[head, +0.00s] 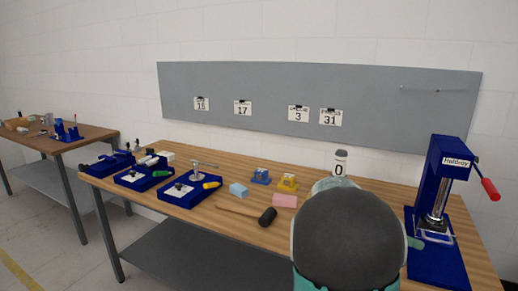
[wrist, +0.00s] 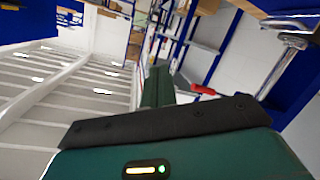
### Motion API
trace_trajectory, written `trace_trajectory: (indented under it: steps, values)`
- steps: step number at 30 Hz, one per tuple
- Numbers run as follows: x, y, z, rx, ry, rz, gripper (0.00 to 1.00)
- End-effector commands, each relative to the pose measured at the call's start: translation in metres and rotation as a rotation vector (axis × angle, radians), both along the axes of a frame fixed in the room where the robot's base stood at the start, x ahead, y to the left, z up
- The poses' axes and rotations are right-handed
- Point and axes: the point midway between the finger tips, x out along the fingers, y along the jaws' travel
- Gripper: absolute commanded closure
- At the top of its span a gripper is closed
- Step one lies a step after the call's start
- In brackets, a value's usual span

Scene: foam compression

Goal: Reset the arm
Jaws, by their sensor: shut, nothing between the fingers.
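My gripper (wrist: 158,84) shows in the wrist view as two green fingers pressed together with nothing between them. In the head view a large dark, rounded link of my arm stands at the lower middle right, over the workbench, and my fingers cannot be made out there. The blue press (head: 446,180) with a red handle stands at the right end of the bench. In the wrist view the press's metal ram (wrist: 290,45) and red handle (wrist: 204,91) show to the right of my fingers, apart from them in the picture.
The wooden workbench (head: 240,168) holds a mallet (head: 252,213), a pink block (head: 284,201), a light blue block (head: 238,190), blue and yellow fixtures and blue trays at the left. A grey board (head: 310,95) with number cards is behind. A second table (head: 85,140) stands far left.

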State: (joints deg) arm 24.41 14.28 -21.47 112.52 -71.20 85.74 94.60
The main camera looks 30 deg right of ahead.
Motion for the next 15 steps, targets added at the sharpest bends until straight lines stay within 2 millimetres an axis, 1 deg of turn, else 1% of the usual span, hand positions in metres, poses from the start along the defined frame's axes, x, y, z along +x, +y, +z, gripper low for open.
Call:
trace_trajectory:
  steps: [1,5,6,8,9,11,12,14,15]
  values:
    - [0.009,0.022,-0.003,0.107,-0.047,0.057,1.00]
    - [0.033,0.079,-0.019,0.390,-0.129,0.238,1.00]
    - [0.041,0.098,-0.023,0.471,-0.149,0.307,1.00]
    - [0.052,0.127,-0.028,0.586,-0.176,0.417,1.00]
    - [0.059,0.147,-0.031,0.657,-0.193,0.495,1.00]
    - [0.068,0.178,-0.034,0.756,-0.210,0.622,1.00]
    - [0.074,0.199,-0.035,0.816,-0.220,0.710,1.00]
    - [0.082,0.230,-0.036,0.897,-0.232,0.849,1.00]
    - [0.086,0.252,-0.036,0.946,-0.235,0.946,1.00]
